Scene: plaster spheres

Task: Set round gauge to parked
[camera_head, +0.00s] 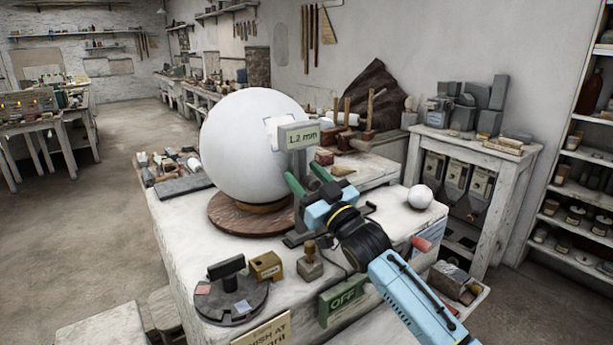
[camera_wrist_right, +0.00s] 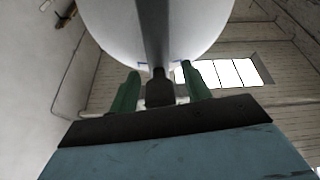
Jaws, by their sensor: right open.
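The gauge (camera_head: 299,136) is a grey box reading "1.2 mm" on an upright grey stand, close against the large white plaster sphere (camera_head: 250,150). The sphere rests on a round brown turntable (camera_head: 228,222). My right gripper (camera_head: 305,178), with green fingers, is just below the gauge's readout box in the head view. In the right wrist view the open fingers (camera_wrist_right: 160,92) stand either side of a dark grey part (camera_wrist_right: 158,88), with the sphere beyond; contact cannot be told. The gauge's contact with the sphere is hidden. My left gripper is not in view.
A dark round plate with a black handle (camera_head: 226,268), a wooden block (camera_head: 266,266) and a green "OFF" sign (camera_head: 343,298) are at the bench front. A small white ball (camera_head: 419,196) sits at the right. Tools (camera_head: 368,108) stand behind.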

